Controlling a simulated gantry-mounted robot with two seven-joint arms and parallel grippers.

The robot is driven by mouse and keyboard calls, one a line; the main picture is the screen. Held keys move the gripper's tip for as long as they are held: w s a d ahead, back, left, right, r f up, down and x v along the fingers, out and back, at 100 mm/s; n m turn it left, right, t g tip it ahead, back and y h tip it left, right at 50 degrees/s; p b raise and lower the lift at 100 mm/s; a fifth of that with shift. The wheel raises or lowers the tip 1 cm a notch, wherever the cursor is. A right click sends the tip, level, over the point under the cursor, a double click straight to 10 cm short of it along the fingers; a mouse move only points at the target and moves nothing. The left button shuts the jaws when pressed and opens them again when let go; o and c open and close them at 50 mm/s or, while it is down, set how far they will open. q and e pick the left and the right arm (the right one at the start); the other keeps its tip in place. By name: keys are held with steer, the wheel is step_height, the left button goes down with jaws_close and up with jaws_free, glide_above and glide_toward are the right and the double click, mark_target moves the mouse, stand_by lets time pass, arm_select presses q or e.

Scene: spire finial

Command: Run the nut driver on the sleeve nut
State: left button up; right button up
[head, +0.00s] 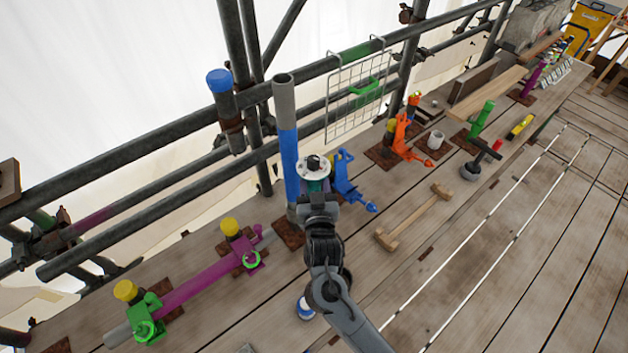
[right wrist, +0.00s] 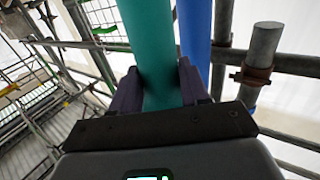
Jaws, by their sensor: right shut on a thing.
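My right gripper (head: 318,193) is shut on a teal cylinder (right wrist: 153,50), one finger on each side of it in the right wrist view. In the head view, a pale round disc with a dark centre (head: 313,166) sits above the gripper, over the teal cylinder. I cannot tell for certain that this is the nut driver. A blue upright tube with a grey top (head: 288,140) stands just left of the gripper; the blue tube also shows behind the cylinder in the right wrist view (right wrist: 194,30). I cannot make out the sleeve nut. My left gripper is not in view.
A blue clamp (head: 349,180) lies close right of the gripper and an orange clamp (head: 404,142) farther right. A magenta tube (head: 205,283) with green clamps lies at lower left. Scaffold rails (head: 165,133) run behind. Bare planks (head: 470,285) lie at lower right.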

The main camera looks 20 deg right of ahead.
steer(key=shift+f+b, duration=0.5)
steer(key=shift+f, duration=0.45)
steer(key=shift+f+b, duration=2.1)
steer(key=shift+f, duration=1.6)
steer(key=shift+f+b, duration=0.35)
steer(key=shift+f, duration=0.35)
steer(key=shift+c, duration=0.5)
steer(key=shift+f, duration=0.1)
